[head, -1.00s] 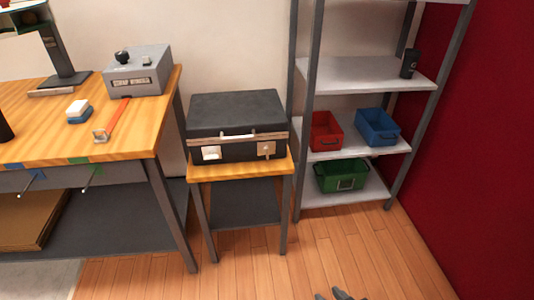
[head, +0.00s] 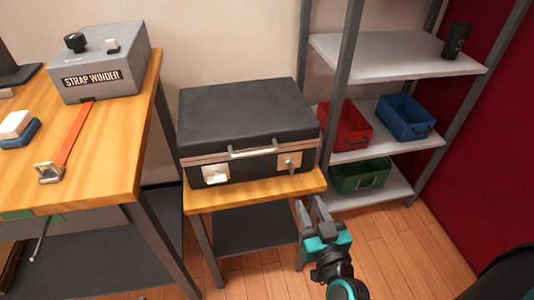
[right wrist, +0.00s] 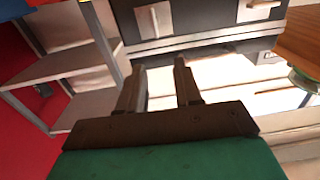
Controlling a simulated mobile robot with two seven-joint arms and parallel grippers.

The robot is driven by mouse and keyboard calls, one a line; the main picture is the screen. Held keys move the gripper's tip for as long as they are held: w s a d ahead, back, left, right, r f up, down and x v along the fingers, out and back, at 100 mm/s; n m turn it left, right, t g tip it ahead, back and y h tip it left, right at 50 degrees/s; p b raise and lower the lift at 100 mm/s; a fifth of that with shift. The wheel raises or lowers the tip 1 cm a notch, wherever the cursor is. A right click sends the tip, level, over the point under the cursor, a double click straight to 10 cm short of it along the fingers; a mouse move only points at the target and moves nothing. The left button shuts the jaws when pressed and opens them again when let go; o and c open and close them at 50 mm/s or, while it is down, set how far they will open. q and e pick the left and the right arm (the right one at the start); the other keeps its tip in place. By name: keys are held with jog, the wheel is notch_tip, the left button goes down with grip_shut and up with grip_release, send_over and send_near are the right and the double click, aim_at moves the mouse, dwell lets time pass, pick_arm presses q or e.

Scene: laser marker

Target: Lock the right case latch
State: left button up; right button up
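The black case (head: 250,115) stands closed on a small wooden-topped stand. Its right latch (head: 289,161) is a pale metal plate on the front, right of the handle (head: 252,152); I cannot tell whether it is locked. The left latch (head: 215,174) is a brighter plate. My right gripper (head: 313,212) is open and empty, below and slightly right of the right latch, apart from the case. In the right wrist view, the gripper's two fingers (right wrist: 158,85) are spread, with the right latch (right wrist: 154,20) beyond them near the top. My left gripper is not in view.
The stand's top (head: 262,193) sticks out in front of the case. A workbench (head: 110,165) with a strap winder (head: 100,65) is at the left. A shelf rack (head: 390,55) with red, blue and green bins stands close at the right. Floor (head: 400,245) is clear in front of it.

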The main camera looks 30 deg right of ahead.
aim_at(294, 164)
jog(key=x, duration=0.7)
jog(key=b+x, duration=0.1)
jog(key=x, duration=0.5)
jog(key=shift+w+d+b, duration=0.3)
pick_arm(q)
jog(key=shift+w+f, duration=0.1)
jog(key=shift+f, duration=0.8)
pick_arm(e)
jog(key=shift+r, duration=0.1)
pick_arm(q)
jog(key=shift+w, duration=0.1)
pick_arm(e)
jog(key=shift+c, duration=0.2)
jog(key=shift+c, duration=0.7)
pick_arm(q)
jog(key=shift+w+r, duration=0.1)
pick_arm(e)
grip_shut()
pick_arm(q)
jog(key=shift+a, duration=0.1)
